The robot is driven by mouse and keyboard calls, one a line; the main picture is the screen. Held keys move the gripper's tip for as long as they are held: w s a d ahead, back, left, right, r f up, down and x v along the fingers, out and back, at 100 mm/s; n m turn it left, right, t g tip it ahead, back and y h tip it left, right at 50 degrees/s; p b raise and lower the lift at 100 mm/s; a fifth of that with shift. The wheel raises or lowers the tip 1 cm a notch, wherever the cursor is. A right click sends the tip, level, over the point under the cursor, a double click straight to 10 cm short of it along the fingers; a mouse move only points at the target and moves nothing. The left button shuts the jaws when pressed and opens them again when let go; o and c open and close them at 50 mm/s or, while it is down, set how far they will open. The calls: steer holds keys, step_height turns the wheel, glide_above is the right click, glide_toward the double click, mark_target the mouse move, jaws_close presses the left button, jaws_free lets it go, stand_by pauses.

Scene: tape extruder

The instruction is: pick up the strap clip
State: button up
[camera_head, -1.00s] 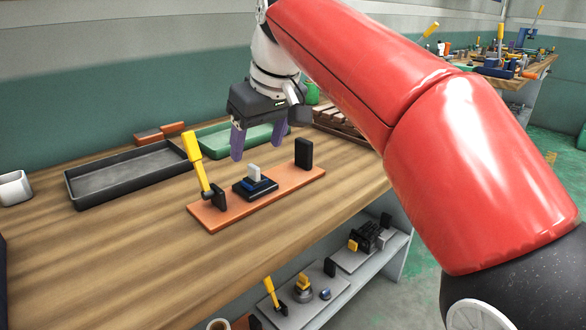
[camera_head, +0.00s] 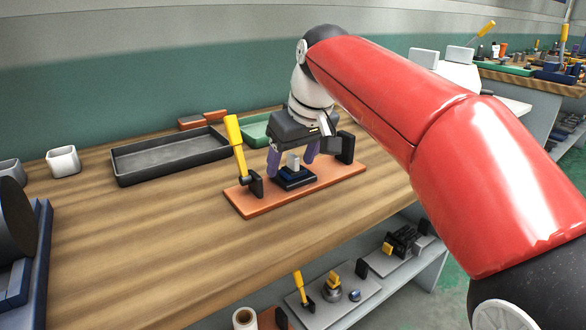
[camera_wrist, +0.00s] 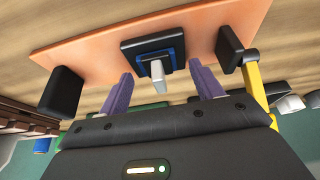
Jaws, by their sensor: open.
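The strap clip appears to be the small pale grey upright piece (camera_head: 293,160) on a black-and-blue block (camera_head: 296,180). The block sits on an orange board (camera_head: 258,206) on the workbench. My gripper (camera_head: 292,165) is open above the block, with one purple finger on each side of the grey piece. In the wrist view, the grey piece (camera_wrist: 158,72) lies between the two spread fingertips (camera_wrist: 161,68), with a gap on both sides. The fingers do not seem to touch it.
A yellow-handled toggle clamp (camera_head: 236,150) stands at the board's left end, and a black upright block (camera_head: 345,147) at its right end. A black tray (camera_head: 170,158), a green tray (camera_head: 254,131) and a white cup (camera_head: 63,161) are behind. The front benchtop is clear.

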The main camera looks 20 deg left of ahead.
steer(key=c, duration=1.1)
steer(key=shift+c, duration=0.2)
steer(key=shift+r, duration=0.1)
